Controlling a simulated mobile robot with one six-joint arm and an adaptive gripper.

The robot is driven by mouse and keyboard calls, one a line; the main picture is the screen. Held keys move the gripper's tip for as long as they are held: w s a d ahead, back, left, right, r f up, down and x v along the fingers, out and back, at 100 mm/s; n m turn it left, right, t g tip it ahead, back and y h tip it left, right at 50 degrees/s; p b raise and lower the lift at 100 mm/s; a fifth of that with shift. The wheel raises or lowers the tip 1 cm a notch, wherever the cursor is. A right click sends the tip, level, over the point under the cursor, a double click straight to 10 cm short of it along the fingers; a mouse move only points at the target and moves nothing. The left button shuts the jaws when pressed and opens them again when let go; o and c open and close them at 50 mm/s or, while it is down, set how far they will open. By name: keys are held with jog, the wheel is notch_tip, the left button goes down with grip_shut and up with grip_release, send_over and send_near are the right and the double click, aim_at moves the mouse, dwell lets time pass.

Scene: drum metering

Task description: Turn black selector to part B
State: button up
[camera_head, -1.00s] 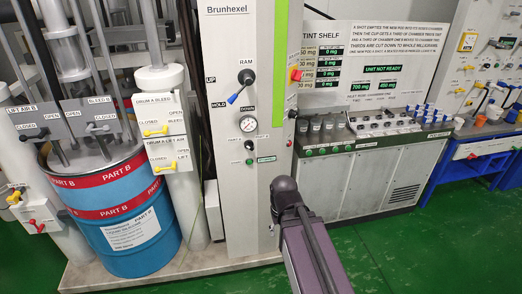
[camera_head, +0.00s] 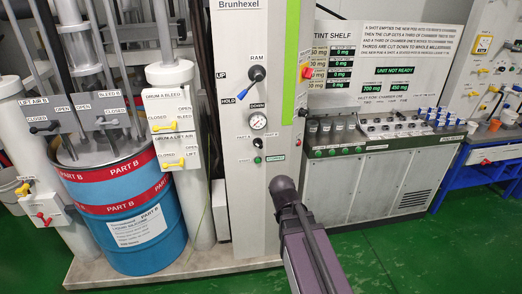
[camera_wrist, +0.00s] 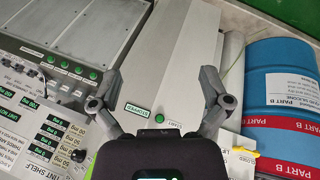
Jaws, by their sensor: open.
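The black selector (camera_head: 257,143) is a small dark knob on the white Brunhexel column (camera_head: 229,190), between two small labels and below the gauge. Which way it points is too small to tell. In the head view my arm rises from the bottom, its dark end below and right of the selector; the fingers do not show clearly there. In the wrist view my gripper (camera_wrist: 158,80) is open and empty, its two fingers spread over the column face. A green button (camera_wrist: 158,118) shows between the fingers. I cannot make out the selector in that view.
Above the selector are a pressure gauge (camera_head: 257,122) and the RAM lever (camera_head: 256,74). A red switch (camera_head: 306,72) is on the column's right side. The blue PART B drum (camera_head: 150,248) stands left. The tint shelf cabinet (camera_head: 360,188) stands right. Green floor lies in front.

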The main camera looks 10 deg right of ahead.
jog(key=w+d+n+t+h+b, duration=0.2)
jog(key=w+n+t, duration=0.1)
jog(key=w, duration=0.3)
jog(key=n+t+y+b, duration=0.5)
jog(key=n+t+b, duration=0.55)
jog(key=n, duration=1.05)
send_near(259, 146)
jog(key=shift+s+f+t, duration=0.15)
jog(key=shift+s+t, duration=0.05)
jog(key=shift+s, duration=0.45)
jog(key=shift+s+f+t, duration=0.15)
jog(key=shift+s, duration=0.5)
jog(key=shift+w, duration=0.1)
jog(key=w, duration=1.3)
jog(key=shift+w, duration=0.3)
